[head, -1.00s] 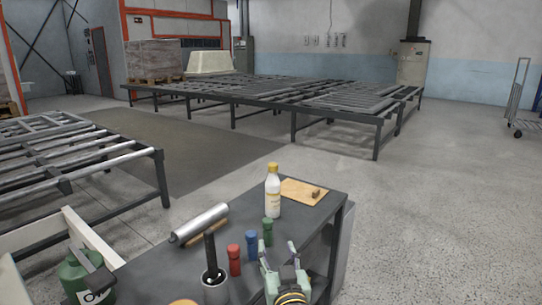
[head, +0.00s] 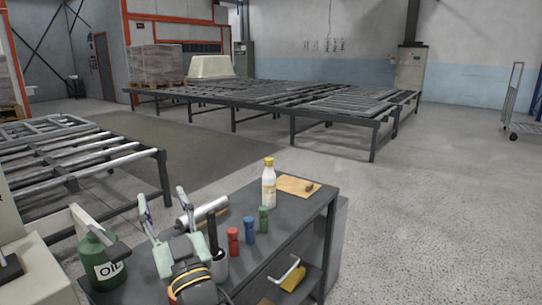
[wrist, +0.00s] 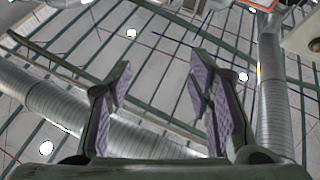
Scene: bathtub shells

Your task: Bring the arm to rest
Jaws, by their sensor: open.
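My gripper (head: 162,204) is in the lower left-middle of the head view, in front of the dark workbench (head: 300,225). Its two fingers are spread apart and point up. In the wrist view my gripper (wrist: 160,85) shows both purple-padded fingers wide apart with nothing between them. Behind them are only the ceiling, beams and a large silver duct (wrist: 60,105).
The bench holds a yellow-capped bottle (head: 268,185), red (head: 233,242), blue (head: 249,231) and green (head: 263,219) small bottles, a metallic roll (head: 205,211) and a board (head: 292,185). A green oil can (head: 101,262) stands left of my gripper.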

